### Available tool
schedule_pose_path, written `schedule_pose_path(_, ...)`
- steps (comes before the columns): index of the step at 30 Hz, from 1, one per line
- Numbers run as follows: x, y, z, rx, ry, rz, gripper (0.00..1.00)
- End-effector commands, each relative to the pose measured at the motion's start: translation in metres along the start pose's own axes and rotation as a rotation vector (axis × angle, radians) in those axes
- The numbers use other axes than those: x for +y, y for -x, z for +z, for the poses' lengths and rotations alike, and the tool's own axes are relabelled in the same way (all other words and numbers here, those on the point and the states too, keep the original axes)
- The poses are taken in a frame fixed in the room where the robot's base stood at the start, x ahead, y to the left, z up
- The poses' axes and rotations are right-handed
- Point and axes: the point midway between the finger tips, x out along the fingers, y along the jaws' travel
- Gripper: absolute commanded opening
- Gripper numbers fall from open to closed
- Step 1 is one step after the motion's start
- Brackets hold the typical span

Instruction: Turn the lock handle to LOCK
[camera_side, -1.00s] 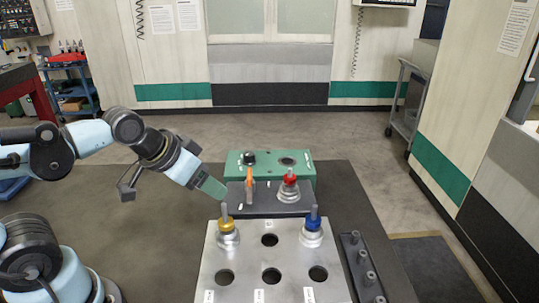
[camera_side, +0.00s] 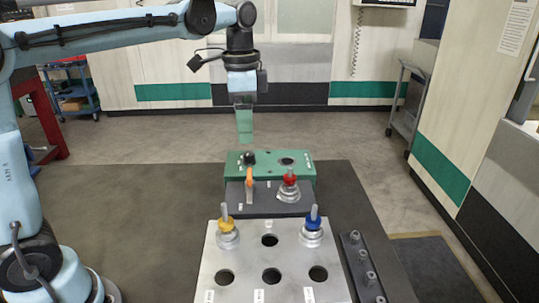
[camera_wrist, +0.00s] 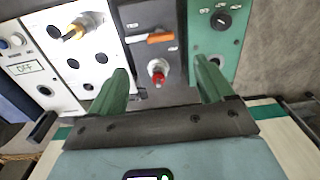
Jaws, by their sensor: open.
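The orange lock handle (camera_side: 250,178) is on the dark block (camera_side: 268,206), left of a red-topped holder (camera_side: 290,180). In the wrist view the handle (camera_wrist: 160,38) lies crosswise on the dark panel, beyond the fingertips, with the red top (camera_wrist: 157,72) nearer. Small labels beside it are too small to read. My gripper (camera_side: 244,140) points down, above and slightly behind the green box (camera_side: 270,171), clear of the handle. Its green fingers (camera_wrist: 160,75) are apart with nothing held between them.
The green box carries a black knob (camera_side: 248,158) and a dark hole. In front, a silver plate (camera_side: 245,265) holds a yellow-topped holder (camera_side: 227,226) and a blue-topped holder (camera_side: 313,222), with several empty holes. A dark rail (camera_side: 361,268) with pegs stands right. The mat at left is clear.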

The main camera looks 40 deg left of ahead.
Motion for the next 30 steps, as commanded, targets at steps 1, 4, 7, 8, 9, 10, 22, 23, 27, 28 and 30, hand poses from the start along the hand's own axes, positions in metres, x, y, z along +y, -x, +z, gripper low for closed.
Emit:
schedule_pose_path(1, -0.002, 0.0, -0.002, -0.01, -0.016, 0.009, 0.81)
schedule_pose_path(4, -0.003, -0.001, -0.004, -0.019, -0.033, 0.018, 0.81)
schedule_pose_path(7, -0.004, -0.005, -0.004, -0.021, -0.037, 0.02, 0.81)
schedule_pose_path(8, -0.003, -0.008, -0.004, -0.021, -0.037, 0.02, 0.81)
schedule_pose_path(9, -0.003, -0.012, -0.004, -0.02, -0.036, 0.02, 0.81)
schedule_pose_path(10, -0.003, -0.016, -0.004, -0.02, -0.036, 0.019, 0.81)
schedule_pose_path(22, -0.002, -0.078, -0.002, -0.018, -0.034, 0.018, 0.81)
schedule_pose_path(23, -0.002, -0.083, -0.002, -0.018, -0.034, 0.018, 0.81)
schedule_pose_path(27, -0.002, -0.102, -0.002, -0.018, -0.034, 0.018, 0.81)
schedule_pose_path(28, -0.002, -0.105, -0.002, -0.018, -0.034, 0.018, 0.81)
schedule_pose_path(30, -0.001, -0.111, -0.002, -0.018, -0.034, 0.018, 0.81)
